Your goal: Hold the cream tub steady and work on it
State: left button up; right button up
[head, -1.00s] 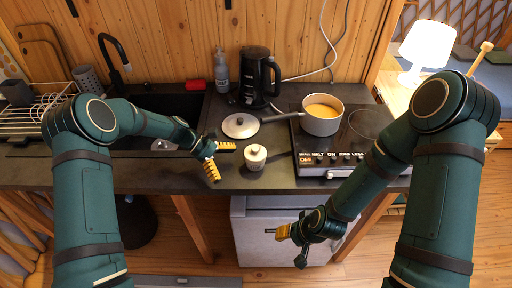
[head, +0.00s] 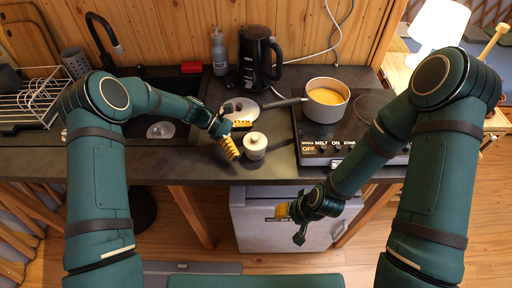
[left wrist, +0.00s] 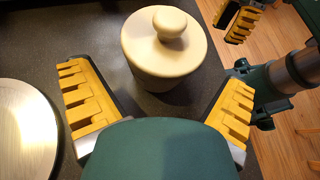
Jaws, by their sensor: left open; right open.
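The cream tub (head: 255,148) is a small round container with a knobbed lid, upright on the dark counter left of the hob. In the left wrist view, the tub (left wrist: 163,62) stands just ahead of the gap between my fingers, with its lid on. My left gripper (head: 236,136) is open and empty, close to the tub's left side. Its yellow-padded fingers are spread wide in the wrist view (left wrist: 158,100). My right gripper (head: 291,222) is open and empty, low in front of the counter, apart from the tub.
A pan lid (head: 240,110) lies just behind the tub. A pot (head: 326,101) of yellow content stands on the hob (head: 320,148), its handle reaching left. A black kettle (head: 257,62) stands at the back. The counter right in front of the tub is clear.

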pick_arm(q)
jog(key=shift+x, duration=1.4)
jog(key=shift+c, duration=0.3)
jog(key=c, duration=1)
